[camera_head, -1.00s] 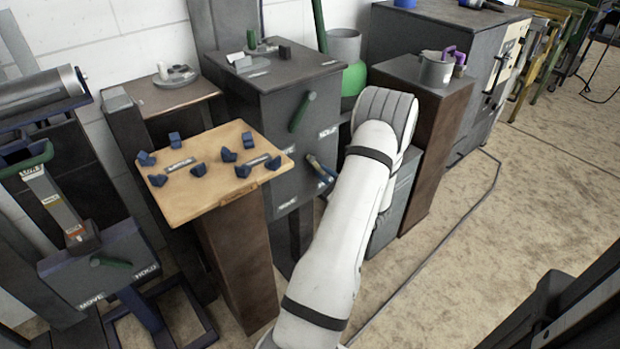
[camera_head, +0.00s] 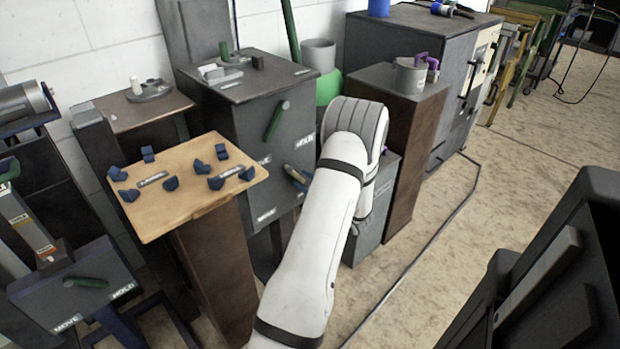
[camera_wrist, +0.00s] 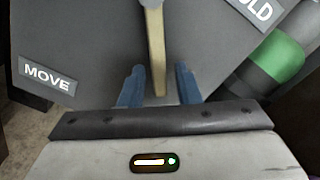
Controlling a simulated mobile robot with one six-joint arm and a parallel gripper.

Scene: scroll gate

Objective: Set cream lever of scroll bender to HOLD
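The cream lever (camera_wrist: 153,45) hangs nearly straight down on a dark grey panel (camera_wrist: 95,35) in the wrist view. The panel's MOVE label (camera_wrist: 47,77) is to the lever's left and its HOLD label (camera_wrist: 256,12) is to the upper right. My gripper (camera_wrist: 159,75) is open, with one blue finger on each side of the lever's lower end. Gaps show on both sides. In the head view the cream lever (camera_head: 290,170) is small, low on the front of the grey cabinet (camera_head: 235,130), beside my blue fingers. My arm hides part of the cabinet's right side.
A green lever (camera_head: 276,121) sits above on the same cabinet. A wooden-topped stand (camera_head: 155,222) with blue blocks is to the left. A brown pedestal (camera_head: 408,165) with a grey mug stands to the right. Open floor (camera_head: 500,190) lies further right.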

